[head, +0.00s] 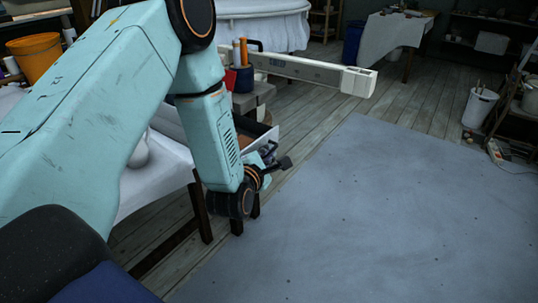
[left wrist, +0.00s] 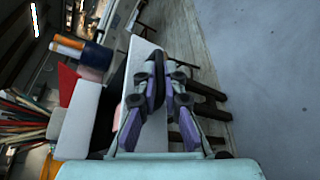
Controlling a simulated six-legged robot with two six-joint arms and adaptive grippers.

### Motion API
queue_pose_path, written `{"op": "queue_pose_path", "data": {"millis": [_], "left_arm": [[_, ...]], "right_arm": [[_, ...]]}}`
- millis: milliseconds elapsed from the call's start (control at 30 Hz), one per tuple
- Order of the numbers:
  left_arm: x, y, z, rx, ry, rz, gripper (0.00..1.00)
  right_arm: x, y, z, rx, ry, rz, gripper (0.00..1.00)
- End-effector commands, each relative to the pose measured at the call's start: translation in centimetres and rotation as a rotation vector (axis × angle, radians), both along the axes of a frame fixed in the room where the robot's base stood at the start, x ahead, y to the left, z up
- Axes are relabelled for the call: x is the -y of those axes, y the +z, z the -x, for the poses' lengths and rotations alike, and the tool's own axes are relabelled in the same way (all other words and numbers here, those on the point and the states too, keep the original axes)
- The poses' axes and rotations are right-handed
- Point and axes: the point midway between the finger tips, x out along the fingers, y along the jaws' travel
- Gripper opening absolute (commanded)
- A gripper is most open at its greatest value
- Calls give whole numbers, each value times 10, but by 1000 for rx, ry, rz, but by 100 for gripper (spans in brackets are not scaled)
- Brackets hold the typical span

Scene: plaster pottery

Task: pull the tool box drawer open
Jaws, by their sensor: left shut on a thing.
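In the head view the drawer (head: 262,137) is small and partly covered. My left gripper (left wrist: 158,100) is shut on the dark drawer handle (left wrist: 159,72), with a finger on each side. In the head view the left gripper (head: 268,155) is low at the drawer. My right gripper is not seen.
A dark blue cup with orange-handled tools (head: 243,74) stands on the box. A long pale bar (head: 315,73) extends right behind it. Dark table legs (head: 201,210) stand close to my left wrist. The grey floor mat (head: 390,200) to the right is clear.

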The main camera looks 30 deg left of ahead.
Motion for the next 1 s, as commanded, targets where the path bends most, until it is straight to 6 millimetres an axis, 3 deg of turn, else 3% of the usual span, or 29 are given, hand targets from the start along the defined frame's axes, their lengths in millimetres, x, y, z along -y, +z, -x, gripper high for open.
{"op": "queue_pose_path", "data": {"millis": [300, 333, 400, 733, 867, 1000], "left_arm": [[-1, -4, 2, -11, 3, 3, 0], [0, -4, 3, -11, 3, 3, 11], [0, -4, 2, -11, 3, 3, 17], [3, -1, 4, -5, 0, 1, 18], [6, 1, 17, -7, 0, 3, 18], [12, 7, 42, -8, 1, 4, 18]], "right_arm": [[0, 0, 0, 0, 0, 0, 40], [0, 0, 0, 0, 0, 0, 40], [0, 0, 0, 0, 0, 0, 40], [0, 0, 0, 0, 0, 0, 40], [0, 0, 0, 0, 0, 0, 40], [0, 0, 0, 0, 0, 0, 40]]}}
